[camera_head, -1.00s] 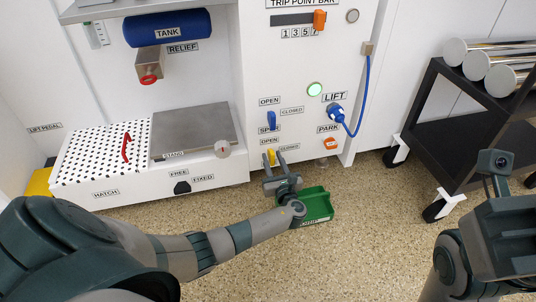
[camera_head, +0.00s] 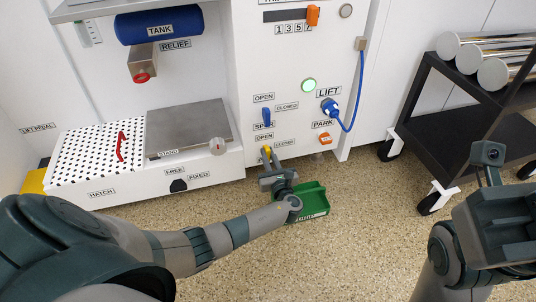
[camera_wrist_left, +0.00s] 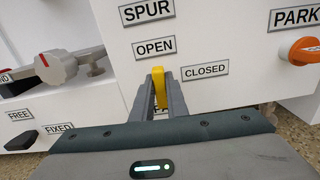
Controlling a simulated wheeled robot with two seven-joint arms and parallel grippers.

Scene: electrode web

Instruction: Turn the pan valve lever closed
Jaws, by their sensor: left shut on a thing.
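The yellow pan valve lever (camera_head: 267,151) is on the white panel's lower part, between an OPEN label (camera_wrist_left: 155,48) and a CLOSED label (camera_wrist_left: 205,69). In the left wrist view the lever (camera_wrist_left: 158,86) stands nearly upright, its tip just below OPEN. My left gripper (camera_head: 271,163) is shut on the lever, with a finger on each side in the left wrist view (camera_wrist_left: 160,98). The fingers hide the lever's lower part and most of the label under it. My right arm shows at the right edge; its fingers are not visible.
A green scoop-like pan (camera_head: 312,201) is on the floor beside my left wrist. A blue spur lever (camera_head: 267,117) is just above. The orange park knob (camera_head: 325,138) and blue lift plug (camera_head: 330,106) are to the right. A black cart (camera_head: 455,130) stands further right.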

